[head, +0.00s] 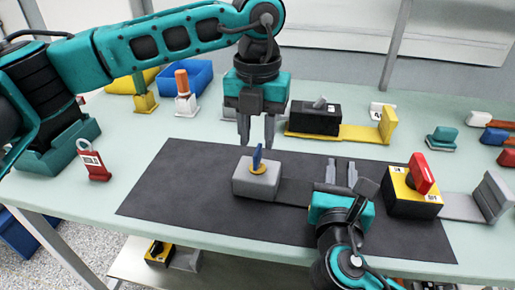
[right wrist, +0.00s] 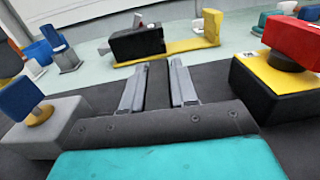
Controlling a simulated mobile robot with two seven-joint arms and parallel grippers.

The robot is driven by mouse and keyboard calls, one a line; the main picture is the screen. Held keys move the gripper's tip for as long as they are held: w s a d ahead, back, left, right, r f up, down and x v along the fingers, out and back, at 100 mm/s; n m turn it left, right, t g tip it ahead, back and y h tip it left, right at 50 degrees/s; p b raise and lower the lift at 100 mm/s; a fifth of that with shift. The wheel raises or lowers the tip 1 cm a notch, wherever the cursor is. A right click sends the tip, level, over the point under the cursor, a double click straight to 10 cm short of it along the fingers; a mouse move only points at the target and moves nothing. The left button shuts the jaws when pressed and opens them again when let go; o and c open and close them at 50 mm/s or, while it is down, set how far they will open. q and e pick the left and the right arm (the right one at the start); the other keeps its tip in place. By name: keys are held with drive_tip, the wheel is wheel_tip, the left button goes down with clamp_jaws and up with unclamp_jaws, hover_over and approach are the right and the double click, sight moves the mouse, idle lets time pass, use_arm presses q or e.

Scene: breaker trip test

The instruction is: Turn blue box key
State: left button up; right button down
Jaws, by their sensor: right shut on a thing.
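The blue key (head: 257,158) stands upright in a round yellow collar on top of a grey box (head: 258,183). In the right wrist view the blue key (right wrist: 20,98) is at the left edge. A dark plate (head: 292,191) runs from the box's right side toward my right gripper. My left gripper (head: 257,143) points down just above and behind the key, open, with its fingers apart and empty. My right gripper (head: 342,166) is low at the plate's right end, with dark material between its fingers in the right wrist view (right wrist: 157,80). Its grip is partly hidden.
A yellow box with a red knob (head: 420,175) stands right of my right gripper. A black box on a yellow plate (head: 315,118) lies behind. Blue (head: 188,78) and yellow bins stand at the back. The dark mat (head: 170,185) is clear at left.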

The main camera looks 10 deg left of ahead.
sight(257, 149)
use_arm(q)
drive_tip(key=shift+f, duration=2.1)
drive_tip(key=shift+c, duration=0.3)
clamp_jaws()
